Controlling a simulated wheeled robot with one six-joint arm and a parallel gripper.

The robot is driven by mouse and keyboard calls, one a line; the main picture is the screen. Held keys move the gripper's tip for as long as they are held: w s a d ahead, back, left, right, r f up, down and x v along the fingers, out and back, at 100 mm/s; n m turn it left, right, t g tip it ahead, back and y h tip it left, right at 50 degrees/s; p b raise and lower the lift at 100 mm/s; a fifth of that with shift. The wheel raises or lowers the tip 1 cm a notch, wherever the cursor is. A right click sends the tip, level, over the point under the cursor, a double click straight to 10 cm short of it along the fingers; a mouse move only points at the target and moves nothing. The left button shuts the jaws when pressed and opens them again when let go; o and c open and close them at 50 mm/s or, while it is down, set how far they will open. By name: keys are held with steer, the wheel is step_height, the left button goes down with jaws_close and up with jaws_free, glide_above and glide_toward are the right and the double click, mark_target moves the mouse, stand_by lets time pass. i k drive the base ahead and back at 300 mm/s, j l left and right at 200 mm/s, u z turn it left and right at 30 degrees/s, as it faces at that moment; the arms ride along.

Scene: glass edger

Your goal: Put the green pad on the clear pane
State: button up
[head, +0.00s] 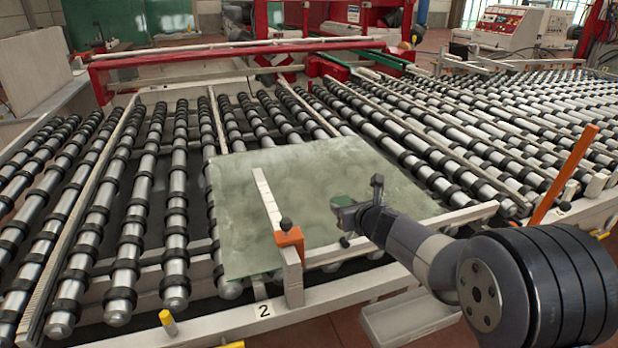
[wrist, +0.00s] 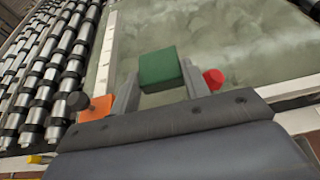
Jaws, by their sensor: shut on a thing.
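The clear pane (head: 330,165) is a greenish glass sheet lying flat on the rollers in the middle of the head view. It also fills much of the wrist view (wrist: 225,35). My gripper (head: 358,210) is over the near right part of the pane. In the wrist view, my gripper (wrist: 160,75) is shut on the green pad (wrist: 159,66), a small block between the two fingertips. The pad (head: 342,200) shows only partly in the head view. The height of the pad above the pane is hard to tell.
An orange block with a black knob (head: 289,240) stands at the pane's near edge, by a pale bar (head: 268,203). A red knob (wrist: 213,79) shows beside the right finger. An orange post (head: 563,176) stands at the right. Rollers (head: 143,185) surround the pane.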

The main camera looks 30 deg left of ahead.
mark_target(300, 191)
steer(key=i+j, duration=0.2)
steer(key=j, duration=0.15)
steer(key=i+j, duration=0.2)
steer(key=j, duration=0.15)
steer(key=i+j, duration=0.35)
steer(key=j, duration=0.3)
